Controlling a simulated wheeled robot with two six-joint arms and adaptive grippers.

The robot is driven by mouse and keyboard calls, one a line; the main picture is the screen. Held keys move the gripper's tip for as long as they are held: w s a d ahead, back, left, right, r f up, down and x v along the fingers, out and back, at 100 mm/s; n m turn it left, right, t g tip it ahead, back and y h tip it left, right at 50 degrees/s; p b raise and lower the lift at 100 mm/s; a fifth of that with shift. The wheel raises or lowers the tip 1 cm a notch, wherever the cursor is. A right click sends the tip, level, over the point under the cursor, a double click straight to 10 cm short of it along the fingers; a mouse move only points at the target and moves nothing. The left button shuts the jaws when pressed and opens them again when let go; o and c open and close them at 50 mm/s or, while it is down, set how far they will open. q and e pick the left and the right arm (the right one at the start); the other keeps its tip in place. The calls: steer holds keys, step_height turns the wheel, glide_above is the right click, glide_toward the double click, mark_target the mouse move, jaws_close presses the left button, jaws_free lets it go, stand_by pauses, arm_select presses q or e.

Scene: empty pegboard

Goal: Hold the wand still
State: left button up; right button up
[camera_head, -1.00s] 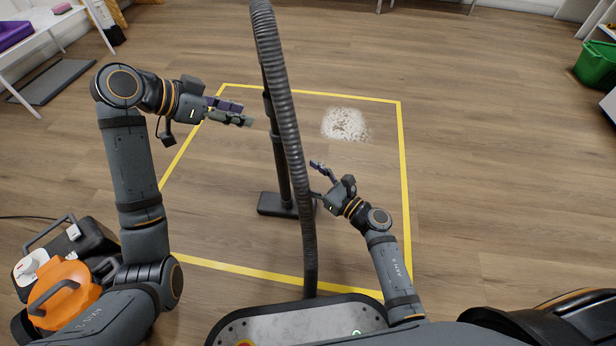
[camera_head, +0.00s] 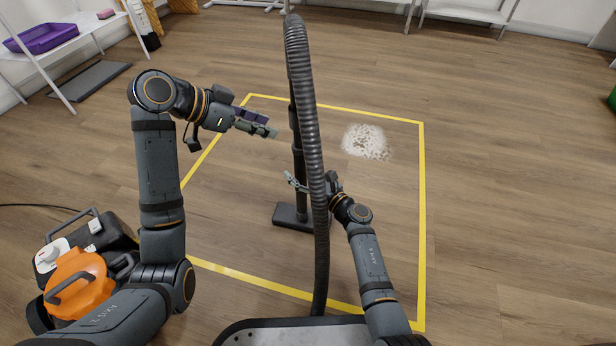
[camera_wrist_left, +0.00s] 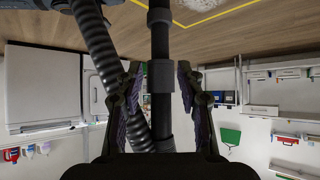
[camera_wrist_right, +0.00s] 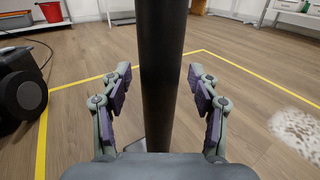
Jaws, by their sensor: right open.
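The wand is a black upright tube (camera_head: 297,150) with a flat floor head (camera_head: 294,216) on the wooden floor. A ribbed grey hose (camera_head: 318,200) hangs in front of it. My left gripper (camera_head: 264,124) is open to the left of the upper tube. In the left wrist view the tube (camera_wrist_left: 160,45) lies in line with the gap between its fingers, and the hose (camera_wrist_left: 105,60) passes to the left. My right gripper (camera_head: 298,183) is low at the tube, partly hidden by the hose. In the right wrist view the tube (camera_wrist_right: 163,70) stands between its open fingers, touching neither.
A yellow line (camera_head: 422,220) marks a square on the floor around the wand. A patch of white debris (camera_head: 366,141) lies inside it. An orange and black vacuum body (camera_head: 82,285) stands at left. A white table with a purple tray (camera_head: 42,38) is at the far left.

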mark_target(299, 130)
jaws_close()
stand_by(0.4)
stand_by(0.7)
arm_select(q)
steer(key=shift+o, duration=1.4)
steer(key=f+h, duration=0.1)
steer(key=s+d+f+t+h, duration=0.1)
steer(key=f, duration=0.1)
steer(key=shift+s+d+f+t+h, duration=0.15)
steer(key=shift+d+f+t+h, duration=0.15)
steer(key=shift+h, duration=0.1)
steer(key=w+d+n+t, duration=0.1)
steer(key=w+d, duration=0.1)
steer(key=w+d+f+t+h, duration=0.1)
steer(key=d+t, duration=0.1)
steer(key=w+d+f+n+t, duration=0.1)
steer(key=w+d+t, duration=0.1)
steer(key=shift+w+d+n+h, duration=0.3)
steer(key=shift+d+h, duration=0.1)
